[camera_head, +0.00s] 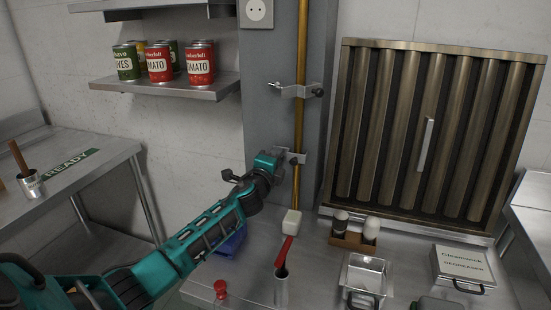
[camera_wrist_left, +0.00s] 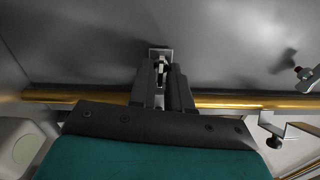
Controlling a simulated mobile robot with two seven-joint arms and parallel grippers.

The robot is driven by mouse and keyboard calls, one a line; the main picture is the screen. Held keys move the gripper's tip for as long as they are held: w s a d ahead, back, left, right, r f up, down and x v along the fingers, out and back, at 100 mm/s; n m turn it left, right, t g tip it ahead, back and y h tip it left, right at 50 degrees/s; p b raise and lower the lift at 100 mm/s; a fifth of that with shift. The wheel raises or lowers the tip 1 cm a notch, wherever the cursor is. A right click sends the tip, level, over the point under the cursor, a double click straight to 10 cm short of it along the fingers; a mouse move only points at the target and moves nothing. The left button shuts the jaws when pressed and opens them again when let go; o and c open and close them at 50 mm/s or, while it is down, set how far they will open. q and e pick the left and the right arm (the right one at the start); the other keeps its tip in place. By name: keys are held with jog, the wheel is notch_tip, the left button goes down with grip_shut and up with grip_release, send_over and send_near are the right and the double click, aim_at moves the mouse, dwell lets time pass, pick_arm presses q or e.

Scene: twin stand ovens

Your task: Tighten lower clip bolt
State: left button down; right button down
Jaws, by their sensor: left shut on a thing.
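The lower clip (camera_head: 299,158) holds the brass pipe (camera_head: 301,110) to the grey column. My left gripper (camera_head: 286,160) is at this clip, with its arm coming in from the left. In the left wrist view the gripper (camera_wrist_left: 161,82) is shut on the lower clip bolt in front of the pipe (camera_wrist_left: 230,101). The bolt is mostly hidden between the fingers, and a small bright bracket plate (camera_wrist_left: 160,53) shows just beyond them. The upper clip (camera_head: 295,90), with a dark bolt, is higher on the pipe. My right gripper is not in view.
A shelf with cans (camera_head: 158,64) is at upper left. A ribbed metal filter panel (camera_head: 432,135) leans at right. Below the clip are a white block (camera_head: 292,222), a cup with a red-handled tool (camera_head: 281,290), shakers (camera_head: 370,229) and a metal tray (camera_head: 365,272).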

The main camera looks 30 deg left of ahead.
pick_arm(q)
jog(key=shift+d+f, duration=0.15)
jog(key=shift+f, duration=0.15)
jog(key=c, duration=1.4)
grip_release()
jog(key=shift+s, duration=0.1)
jog(key=o, duration=0.3)
jog(key=shift+r, duration=0.25)
jog(key=v, duration=1.2)
jog(key=shift+s, duration=0.45)
jog(key=shift+o, duration=0.3)
